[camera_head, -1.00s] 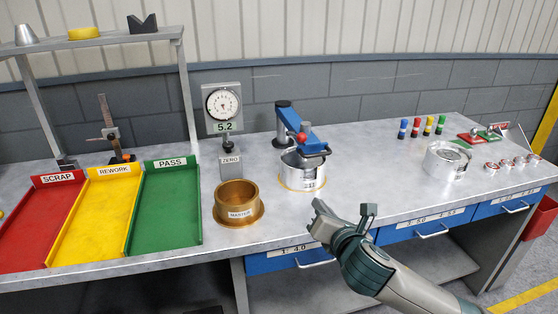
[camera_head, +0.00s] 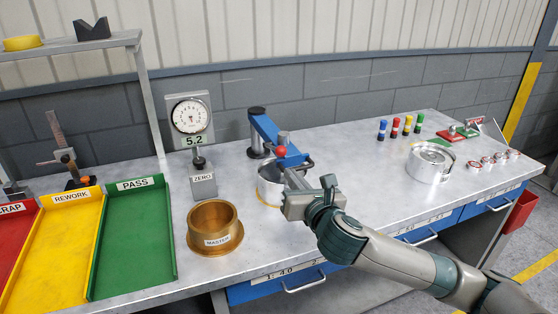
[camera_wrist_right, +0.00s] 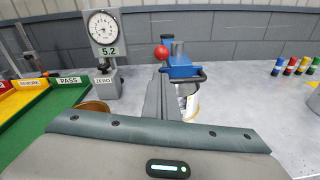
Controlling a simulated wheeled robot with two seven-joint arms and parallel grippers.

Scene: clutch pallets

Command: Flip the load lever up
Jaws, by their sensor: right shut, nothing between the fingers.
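The load lever ends in a red ball knob (camera_head: 281,151) on the blue clamp fixture (camera_head: 264,130). The knob also shows in the right wrist view (camera_wrist_right: 161,53), beside the blue clamp head (camera_wrist_right: 181,68). A silver cylindrical part (camera_head: 268,188) sits under the clamp, partly hidden by my right gripper. My right gripper (camera_head: 288,182) is shut and empty, just below the knob in the head view. In the right wrist view its fingers (camera_wrist_right: 163,92) point toward the fixture, just below the knob. I cannot tell whether they touch the lever. My left gripper is out of view.
A dial gauge (camera_head: 190,116) and a brass master ring (camera_head: 215,228) stand left of the fixture. The green PASS tray (camera_head: 132,240) and yellow REWORK tray (camera_head: 55,245) lie further left. Another silver part (camera_head: 430,163) stands right, with clear tabletop between it and the fixture.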

